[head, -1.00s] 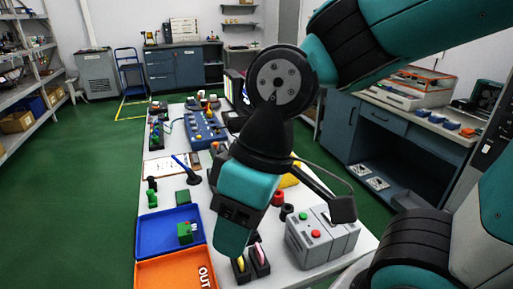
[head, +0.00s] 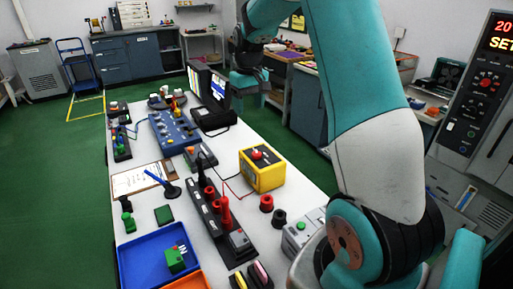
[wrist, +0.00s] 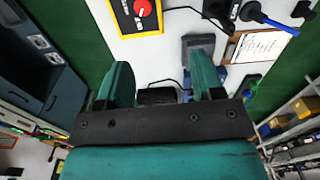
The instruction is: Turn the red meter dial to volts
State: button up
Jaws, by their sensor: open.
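The yellow meter (head: 263,172) stands on the white table, with a red dial (head: 257,154) on its top. In the wrist view the meter (wrist: 124,22) is cut by the top edge, and its red dial (wrist: 143,7) has a white pointer mark. The scale words are too small to read. My gripper (wrist: 162,82) is open and empty, its two teal fingers apart. The meter lies beyond the left finger in that view, not between the fingers. In the head view my gripper is beyond the table's right side, apart from the meter, its fingertips unclear.
A black strip with red posts (head: 222,215) stands left of the meter, and red and black rings (head: 266,203) lie in front. A blue tray (head: 150,262) is at front left. A blue panel (head: 173,132) and a screen (head: 208,90) stand farther back.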

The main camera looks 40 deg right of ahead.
aim_at(257, 153)
jog(key=shift+m, duration=0.3)
jog(key=d+f+p, duration=0.1)
jog(key=f, duration=0.5)
jog(key=d+f+p, duration=0.1)
jog(key=f, duration=0.5)
jog(key=d+f+p, duration=0.1)
jog(key=f, duration=0.5)
jog(key=shift+d+f, duration=0.1)
jog(key=c, duration=0.9)
